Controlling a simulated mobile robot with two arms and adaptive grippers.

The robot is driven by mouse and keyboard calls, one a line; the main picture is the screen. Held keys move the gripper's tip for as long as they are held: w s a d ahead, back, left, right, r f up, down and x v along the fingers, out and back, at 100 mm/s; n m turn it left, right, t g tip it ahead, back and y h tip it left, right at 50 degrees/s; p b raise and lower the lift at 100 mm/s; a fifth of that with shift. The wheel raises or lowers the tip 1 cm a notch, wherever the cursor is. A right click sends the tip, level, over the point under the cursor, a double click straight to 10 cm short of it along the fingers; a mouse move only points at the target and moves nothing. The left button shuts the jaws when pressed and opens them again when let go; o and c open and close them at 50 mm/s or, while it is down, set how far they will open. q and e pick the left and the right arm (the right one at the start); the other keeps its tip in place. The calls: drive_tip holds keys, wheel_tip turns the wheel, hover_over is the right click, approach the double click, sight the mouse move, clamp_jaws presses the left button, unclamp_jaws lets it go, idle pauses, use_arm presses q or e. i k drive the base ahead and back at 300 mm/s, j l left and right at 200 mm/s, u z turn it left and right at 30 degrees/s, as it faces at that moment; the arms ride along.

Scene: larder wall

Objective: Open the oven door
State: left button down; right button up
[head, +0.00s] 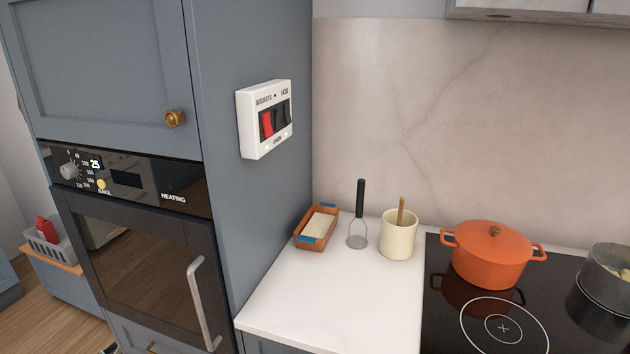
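The oven is built into the blue-grey tall cabinet at the left. Its door (140,262) has a dark glass pane and looks closed. A silver bar handle (203,302) runs upright, slightly tilted in the picture, along the door's right side. Above the door, the control panel (127,180) has a knob (69,171), a lit yellow lamp and the word HEATING. Neither of my grippers shows in the head view.
The white worktop (325,308) to the right holds a loaf tin (317,228), a masher (358,228) and a utensil pot (398,236). An orange casserole (490,256) and a grey pot (607,275) stand on the hob. A switch plate (266,118) is on the cabinet side.

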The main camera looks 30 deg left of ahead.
sight(139, 262)
drive_tip(key=u, duration=2.1)
drive_tip(key=i+j, duration=0.1)
drive_tip(key=i, duration=0.15)
drive_tip(key=u, duration=0.05)
